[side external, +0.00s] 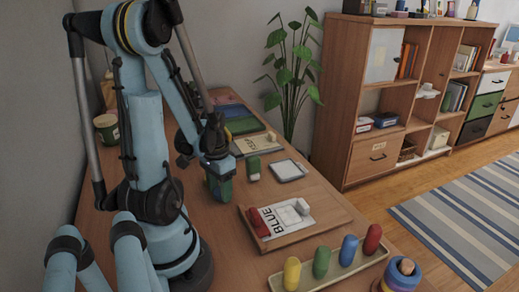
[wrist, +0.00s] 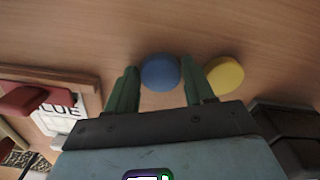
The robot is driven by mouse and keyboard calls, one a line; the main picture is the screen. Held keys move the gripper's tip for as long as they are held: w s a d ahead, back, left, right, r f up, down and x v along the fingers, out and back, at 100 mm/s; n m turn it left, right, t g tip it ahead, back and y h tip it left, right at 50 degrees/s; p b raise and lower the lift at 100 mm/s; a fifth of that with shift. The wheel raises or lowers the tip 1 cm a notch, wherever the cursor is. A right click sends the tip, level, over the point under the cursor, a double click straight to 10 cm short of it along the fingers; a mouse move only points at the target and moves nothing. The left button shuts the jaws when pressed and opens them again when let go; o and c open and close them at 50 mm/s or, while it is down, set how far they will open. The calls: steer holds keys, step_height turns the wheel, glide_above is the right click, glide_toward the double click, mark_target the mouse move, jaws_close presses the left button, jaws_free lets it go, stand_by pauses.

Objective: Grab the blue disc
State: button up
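The blue disc (wrist: 160,73) lies flat on the wooden table in the wrist view. My gripper (wrist: 161,65) is open, with one green finger to the left of the disc and one to the right. The disc shows between the fingertips; I cannot tell whether the fingers are down at its height or touching it. A yellow disc (wrist: 225,75) lies just right of the right finger. In the side external view my gripper (side external: 218,188) is low over the table, pointing down, and I cannot make out the blue disc there.
A wooden tray (side external: 332,228) holds a "BLUE" card, a red piece and a white piece. A tray of coloured pegs (side external: 343,276) and a ring stacker (side external: 403,277) stand in front. A green block (side external: 253,168) and a white-framed panel (side external: 289,171) are right of my gripper.

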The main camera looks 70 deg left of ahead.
steer(key=c, duration=0.6)
steer(key=shift+r, duration=0.15)
